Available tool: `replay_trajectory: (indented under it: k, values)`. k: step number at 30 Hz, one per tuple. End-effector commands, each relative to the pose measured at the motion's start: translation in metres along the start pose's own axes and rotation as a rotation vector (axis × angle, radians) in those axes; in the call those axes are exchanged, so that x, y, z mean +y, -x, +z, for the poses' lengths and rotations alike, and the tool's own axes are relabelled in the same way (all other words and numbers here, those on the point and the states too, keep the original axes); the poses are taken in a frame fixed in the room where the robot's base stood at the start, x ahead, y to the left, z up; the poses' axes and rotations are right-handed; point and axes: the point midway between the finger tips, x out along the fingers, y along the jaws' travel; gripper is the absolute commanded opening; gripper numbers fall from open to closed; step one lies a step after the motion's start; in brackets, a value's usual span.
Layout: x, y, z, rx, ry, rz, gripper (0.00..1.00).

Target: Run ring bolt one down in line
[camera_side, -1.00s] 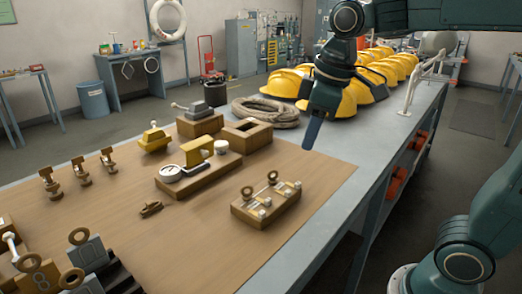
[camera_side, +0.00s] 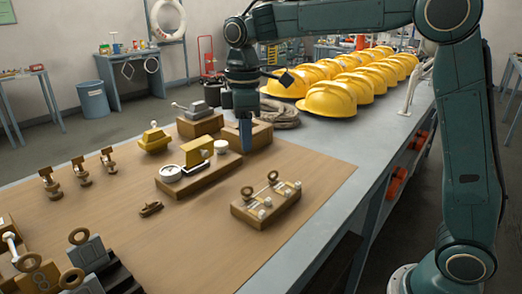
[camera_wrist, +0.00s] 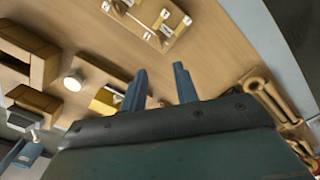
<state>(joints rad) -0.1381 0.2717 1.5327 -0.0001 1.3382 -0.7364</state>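A wooden block (camera_side: 252,216) at the centre right of the board bears two brass ring bolts, one at left (camera_side: 247,192) and one at right (camera_side: 272,176), with pale metal fittings. The block also shows at the top of the wrist view (camera_wrist: 146,22). I cannot tell which is ring bolt one. My gripper (camera_side: 246,148) points down behind the wooden blocks, above the board. In the wrist view its two fingers (camera_wrist: 160,70) are apart with nothing between them.
A dial gauge (camera_side: 170,172) sits on a wooden block just left of my gripper. An open wooden box (camera_side: 262,138) is beside it. Several brass fittings (camera_side: 80,171) stand at left. Yellow helmets (camera_side: 327,100) and coiled rope (camera_side: 284,115) lie behind. The board's front right is clear.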

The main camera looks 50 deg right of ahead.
Motion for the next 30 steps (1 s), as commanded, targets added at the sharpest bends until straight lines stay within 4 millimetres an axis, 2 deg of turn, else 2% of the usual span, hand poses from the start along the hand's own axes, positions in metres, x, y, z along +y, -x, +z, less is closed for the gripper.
replay_trajectory:
  k: [5,11,17,30]
  values:
    - [0.0,-0.002,0.0,0.0,-0.001,0.0,0.3]
    - [0.0,-0.015,0.001,-0.002,-0.002,-0.002,0.3]
    - [0.0,-0.04,0.001,-0.003,-0.002,-0.002,0.3]
    - [0.0,-0.106,0.001,-0.002,-0.002,-0.002,0.3]
